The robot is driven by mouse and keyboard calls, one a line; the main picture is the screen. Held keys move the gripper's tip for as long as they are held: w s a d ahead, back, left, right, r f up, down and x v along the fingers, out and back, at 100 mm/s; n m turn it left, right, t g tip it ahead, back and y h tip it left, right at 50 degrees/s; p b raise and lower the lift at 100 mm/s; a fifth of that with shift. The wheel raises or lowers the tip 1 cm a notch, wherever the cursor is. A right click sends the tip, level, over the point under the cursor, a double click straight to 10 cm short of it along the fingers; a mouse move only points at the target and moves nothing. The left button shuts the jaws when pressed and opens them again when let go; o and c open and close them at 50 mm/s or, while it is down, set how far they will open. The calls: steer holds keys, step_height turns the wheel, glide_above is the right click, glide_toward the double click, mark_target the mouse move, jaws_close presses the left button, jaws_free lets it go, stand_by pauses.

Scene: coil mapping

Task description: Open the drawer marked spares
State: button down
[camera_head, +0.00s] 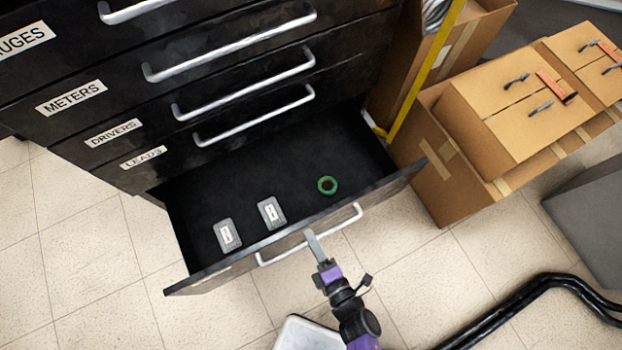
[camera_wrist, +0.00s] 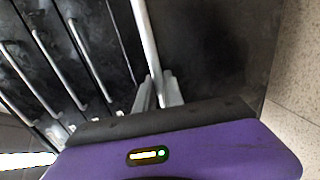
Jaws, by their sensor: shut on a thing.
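The bottom drawer (camera_head: 290,190) of the black cabinet is pulled well out. Its own label is not readable from here. Inside lie two small grey boxes with white labels (camera_head: 228,235) (camera_head: 271,212) and a green ring, like a tape roll (camera_head: 327,185). My gripper (camera_head: 312,238) is at the drawer's front, shut on the silver bar handle (camera_head: 345,218). In the wrist view the handle (camera_wrist: 146,35) runs down between my fingers (camera_wrist: 158,95).
Shut drawers above are marked METERS (camera_head: 71,98), DRIVERS (camera_head: 113,133) and LEADS (camera_head: 144,158); one more ends in UGES. Cardboard boxes (camera_head: 450,165) stand close to the drawer's right end. Black cables (camera_head: 510,315) lie on the tiled floor at lower right.

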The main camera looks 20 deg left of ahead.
steer(key=c, duration=1.7)
jaws_free()
steer(key=p+v, duration=0.1)
steer(key=v, duration=0.6)
steer(key=shift+s+d+r, duration=0.1)
steer(key=shift+s+d, duration=0.15)
steer(key=shift+d, duration=0.05)
